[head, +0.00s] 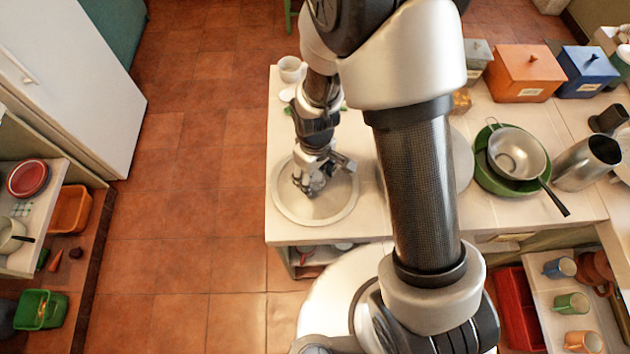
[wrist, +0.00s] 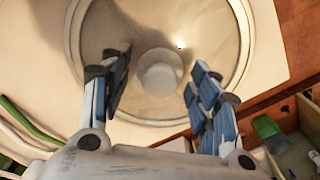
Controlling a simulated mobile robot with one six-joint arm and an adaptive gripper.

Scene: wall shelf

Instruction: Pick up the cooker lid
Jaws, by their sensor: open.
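The cooker lid (head: 337,207) is a round, pale cream disc with a rim, lying near the left end of the white counter. In the wrist view the lid (wrist: 200,30) fills the upper middle, with its round, pale knob (wrist: 160,77) at the centre. My gripper (head: 310,186) is over the lid in the head view. In the wrist view my gripper (wrist: 158,85) is open, with one finger on each side of the knob and a visible gap to each. Whether the fingertips touch the lid cannot be told. My arm hides part of the counter right of the lid.
A white cup (head: 290,69) stands at the counter's far left corner. A strainer (head: 516,150) sits in green dishes at right, beside a metal jug (head: 588,163). An orange box (head: 524,74) and a blue box (head: 587,72) stand behind. Open floor lies left of the counter.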

